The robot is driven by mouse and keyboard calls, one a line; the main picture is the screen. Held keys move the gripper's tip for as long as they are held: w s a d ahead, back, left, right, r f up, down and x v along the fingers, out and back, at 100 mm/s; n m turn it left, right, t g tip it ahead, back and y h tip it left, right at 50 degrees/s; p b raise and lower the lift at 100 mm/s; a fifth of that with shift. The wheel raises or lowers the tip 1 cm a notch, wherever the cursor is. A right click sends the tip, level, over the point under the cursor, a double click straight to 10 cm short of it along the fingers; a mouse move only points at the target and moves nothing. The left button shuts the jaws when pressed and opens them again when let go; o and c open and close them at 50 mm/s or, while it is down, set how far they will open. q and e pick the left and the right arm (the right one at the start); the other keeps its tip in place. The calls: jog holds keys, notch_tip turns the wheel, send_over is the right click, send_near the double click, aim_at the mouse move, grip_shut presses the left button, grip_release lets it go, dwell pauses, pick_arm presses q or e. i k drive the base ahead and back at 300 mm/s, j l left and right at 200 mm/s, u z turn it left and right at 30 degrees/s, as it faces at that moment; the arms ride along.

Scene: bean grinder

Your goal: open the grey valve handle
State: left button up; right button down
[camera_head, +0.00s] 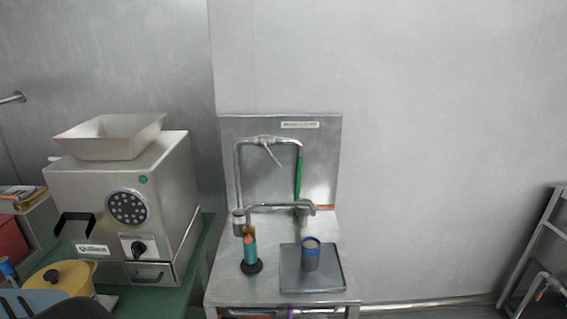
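The grey valve handle (271,154) is a small lever at the middle of the top run of a grey metal pipe (239,175). The pipe stands in front of the steel backsplash, and the lever hangs down, tilted to the lower right. A curved spout (280,206) runs across below it, above the steel counter (226,281). Neither of my grippers is in view. Nothing is seen touching the handle.
A blue-rimmed cup (310,256) stands on a dark square tray (333,281) on the counter. A teal cylinder (250,250) on a black base stands to its left. A big steel grinder (130,215) is at left. A metal frame (540,250) is at far right.

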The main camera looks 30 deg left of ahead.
aim_at(274, 158)
jog(key=i+l+u, duration=0.15)
jog(key=i, duration=0.2)
jog(key=u, duration=1.95)
